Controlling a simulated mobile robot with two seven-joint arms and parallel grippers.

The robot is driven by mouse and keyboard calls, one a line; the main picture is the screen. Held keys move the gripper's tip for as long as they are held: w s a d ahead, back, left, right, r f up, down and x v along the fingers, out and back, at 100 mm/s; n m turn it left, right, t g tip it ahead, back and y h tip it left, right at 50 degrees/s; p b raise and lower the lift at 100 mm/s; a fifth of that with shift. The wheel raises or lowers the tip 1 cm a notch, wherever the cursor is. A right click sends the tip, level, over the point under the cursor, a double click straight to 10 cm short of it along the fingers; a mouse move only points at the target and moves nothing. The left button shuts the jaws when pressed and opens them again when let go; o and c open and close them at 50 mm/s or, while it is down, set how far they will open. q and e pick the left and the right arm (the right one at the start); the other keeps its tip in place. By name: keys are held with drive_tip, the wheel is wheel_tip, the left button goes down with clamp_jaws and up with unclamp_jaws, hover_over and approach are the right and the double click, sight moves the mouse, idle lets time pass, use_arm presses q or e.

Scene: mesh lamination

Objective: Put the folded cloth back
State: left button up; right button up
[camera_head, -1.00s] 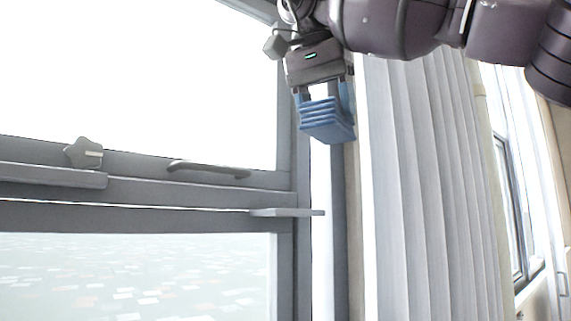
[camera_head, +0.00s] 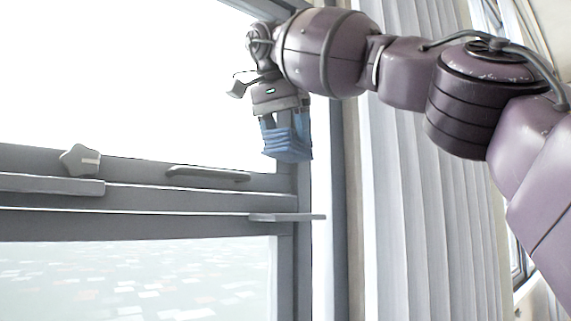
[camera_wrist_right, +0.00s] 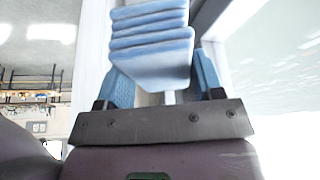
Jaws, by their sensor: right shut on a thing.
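A blue folded cloth (camera_head: 288,148), a stack of several layers, is held in my right gripper (camera_head: 286,128) in front of the window frame. It hangs above a small grey ledge (camera_head: 287,217), clear of it. In the right wrist view the cloth (camera_wrist_right: 150,48) sits between the two blue fingers of the gripper (camera_wrist_right: 160,78), its layered edge showing. My left gripper is not in view.
A grey star-shaped thing (camera_head: 80,160) stands at the left above a grey rail (camera_head: 50,184). A window handle (camera_head: 207,174) sticks out left of the cloth. A pale curtain (camera_head: 425,210) hangs to the right, behind my right arm.

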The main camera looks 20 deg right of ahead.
sight(287, 157)
drive_tip(key=shift+s+d+f, duration=0.1)
drive_tip(key=shift+d+f, duration=0.05)
drive_tip(key=shift+f, duration=2.5)
drive_tip(key=shift+w+f, duration=0.25)
drive_tip(key=shift+f, duration=0.1)
drive_tip(key=o, duration=0.9)
drive_tip(key=shift+f, duration=0.15)
drive_tip(key=shift+c, duration=0.2)
